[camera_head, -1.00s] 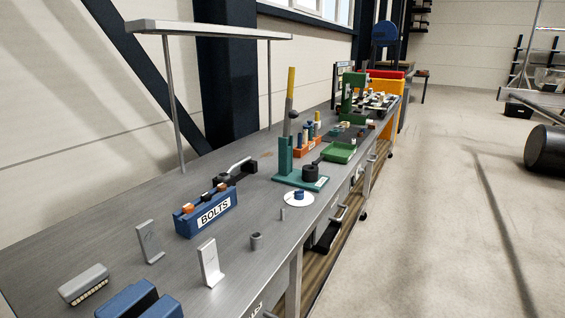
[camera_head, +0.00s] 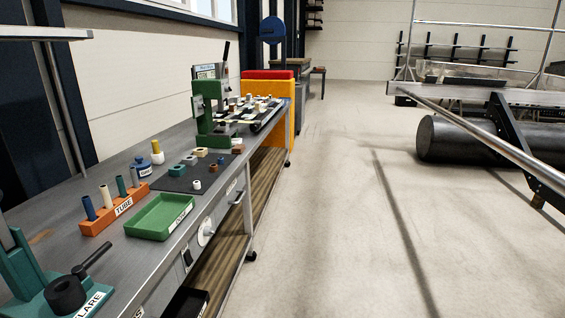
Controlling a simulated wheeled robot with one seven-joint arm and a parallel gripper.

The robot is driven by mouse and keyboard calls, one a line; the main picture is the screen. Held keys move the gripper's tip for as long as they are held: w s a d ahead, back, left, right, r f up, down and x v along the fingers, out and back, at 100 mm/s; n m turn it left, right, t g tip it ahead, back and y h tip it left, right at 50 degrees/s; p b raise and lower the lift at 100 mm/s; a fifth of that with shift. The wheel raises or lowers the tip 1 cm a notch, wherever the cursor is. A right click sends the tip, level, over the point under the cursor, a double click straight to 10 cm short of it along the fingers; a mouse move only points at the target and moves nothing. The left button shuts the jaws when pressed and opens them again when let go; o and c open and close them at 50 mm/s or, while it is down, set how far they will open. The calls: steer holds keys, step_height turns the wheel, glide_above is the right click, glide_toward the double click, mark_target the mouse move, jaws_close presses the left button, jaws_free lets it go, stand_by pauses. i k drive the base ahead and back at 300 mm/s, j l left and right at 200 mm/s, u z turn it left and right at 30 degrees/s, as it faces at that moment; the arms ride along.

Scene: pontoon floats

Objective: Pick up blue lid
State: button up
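I cannot make out a blue lid for sure. A small blue labelled container (camera_head: 143,168) stands on the workbench (camera_head: 75,212) behind the green tray, and I cannot tell whether its top is a separate lid. Beside it is a white piece with a yellow top (camera_head: 157,152). A blue tube (camera_head: 89,208) stands upright in the orange TUBE block (camera_head: 115,212). My gripper is not in view.
The green tray (camera_head: 163,218) sits near the bench's front edge, with a dark mat (camera_head: 190,180) of small parts behind it. The green FLARE tool (camera_head: 40,285) is at lower left. A dark cylinder (camera_head: 455,140) lies at right. The floor (camera_head: 330,220) between is clear.

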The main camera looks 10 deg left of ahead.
mark_target(139, 164)
steer(key=i+u, duration=0.2)
steer(key=i, duration=0.4)
steer(key=i+l+u, duration=0.2)
steer(key=i, duration=0.35)
steer(key=i+l+u, duration=0.2)
steer(key=i, duration=0.35)
